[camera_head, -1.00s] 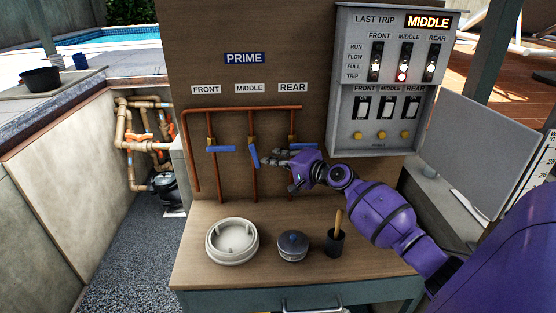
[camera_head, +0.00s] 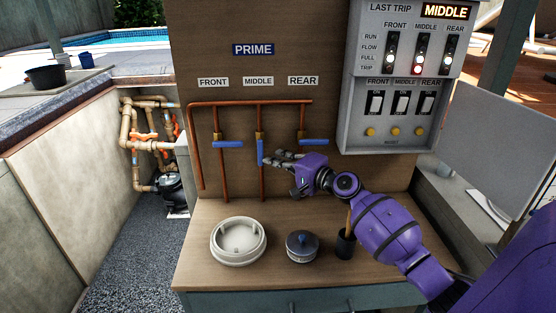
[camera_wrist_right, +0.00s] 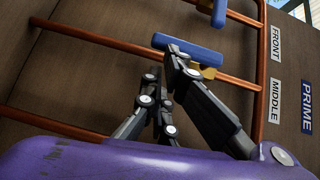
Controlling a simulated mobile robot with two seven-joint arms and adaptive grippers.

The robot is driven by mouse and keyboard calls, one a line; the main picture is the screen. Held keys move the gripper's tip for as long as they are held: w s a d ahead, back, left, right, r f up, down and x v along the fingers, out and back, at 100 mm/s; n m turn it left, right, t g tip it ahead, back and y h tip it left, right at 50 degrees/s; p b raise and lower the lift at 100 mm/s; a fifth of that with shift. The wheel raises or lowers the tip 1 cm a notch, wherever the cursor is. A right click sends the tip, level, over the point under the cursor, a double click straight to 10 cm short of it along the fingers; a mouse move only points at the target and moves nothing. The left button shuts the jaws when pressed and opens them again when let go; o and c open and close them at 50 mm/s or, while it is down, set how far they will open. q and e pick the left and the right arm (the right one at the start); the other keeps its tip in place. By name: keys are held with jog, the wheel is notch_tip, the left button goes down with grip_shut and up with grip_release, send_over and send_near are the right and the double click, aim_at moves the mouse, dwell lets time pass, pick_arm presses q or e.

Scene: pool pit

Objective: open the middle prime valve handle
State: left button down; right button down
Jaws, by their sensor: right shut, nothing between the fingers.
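The middle prime valve handle (camera_head: 260,152) is a blue lever on the copper pipe under the MIDDLE label. It stands upright, in line with its pipe. In the right wrist view the same handle (camera_wrist_right: 190,50) lies along the pipe. The front handle (camera_head: 228,144) and rear handle (camera_head: 314,142) are horizontal, across their pipes. My right gripper (camera_head: 275,158) is shut and empty, just right of the middle handle. In the wrist view its fingertips (camera_wrist_right: 165,68) are close beside the handle; I cannot tell whether they touch it. My left gripper is not in view.
A grey control box (camera_head: 396,90) hangs right of the pipes. On the wooden bench stand a white ring-shaped lid (camera_head: 238,258), a dark round part (camera_head: 302,247) and a black cup (camera_head: 346,245) with a wooden handle, below my right arm. The front-left board is clear.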

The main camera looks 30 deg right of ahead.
jog(key=v, duration=0.7)
jog(key=shift+s, duration=0.4)
jog(key=shift+d, duration=0.15)
